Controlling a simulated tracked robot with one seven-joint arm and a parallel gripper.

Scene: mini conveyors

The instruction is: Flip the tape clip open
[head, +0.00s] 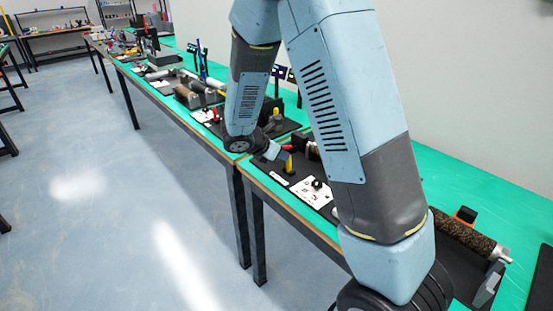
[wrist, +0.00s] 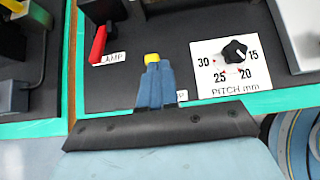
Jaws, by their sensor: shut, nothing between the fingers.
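A small yellow piece, which looks like the tape clip (wrist: 152,58), shows just past my fingertips in the wrist view. In the head view the yellow clip (head: 289,166) stands upright on the dark board, beside my gripper (head: 276,152). In the wrist view my gripper (wrist: 155,72) has its blue fingers together, with nothing visible between them. The fingers hide the clip's lower part, so I cannot tell whether they touch it. A label ending in "P" (wrist: 182,95) is partly hidden beside the fingers.
A red lever (wrist: 99,43) stands left of the clip, by a label reading "AMP" (wrist: 115,58). A white pitch dial plate (wrist: 231,67) with a black knob (wrist: 235,50) lies to the right. A brown roller (head: 462,235) is farther right on the green bench (head: 480,185).

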